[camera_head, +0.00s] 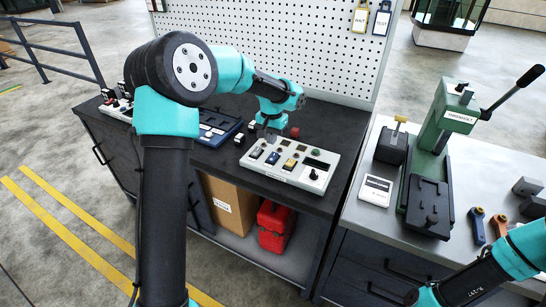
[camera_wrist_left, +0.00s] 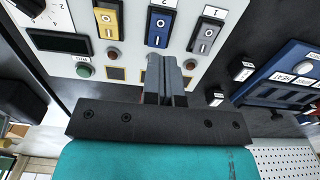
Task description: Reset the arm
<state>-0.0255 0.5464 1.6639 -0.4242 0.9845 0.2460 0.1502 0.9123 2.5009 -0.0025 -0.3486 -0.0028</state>
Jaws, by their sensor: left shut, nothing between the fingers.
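My left arm comes in from the left in the head view and reaches over the dark bench. My left gripper (camera_head: 265,131) is above the back edge of a white control panel (camera_head: 310,178). In the left wrist view the gripper (camera_wrist_left: 165,62) has its fingers together and empty, over the panel (camera_wrist_left: 75,15). A blue switch (camera_wrist_left: 158,24) and a yellow switch (camera_wrist_left: 107,22) lie close to the fingertips. I cannot tell whether the fingers touch the panel. My right arm shows at the lower right of the head view, but its gripper is out of the picture.
A blue tray (camera_head: 222,131) lies left of the panel. A pegboard (camera_head: 330,45) stands behind the bench. A green press (camera_head: 445,120) and a white card (camera_head: 376,190) are on the right table. A cardboard box (camera_head: 228,205) and red toolbox (camera_head: 273,228) sit on the shelf below.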

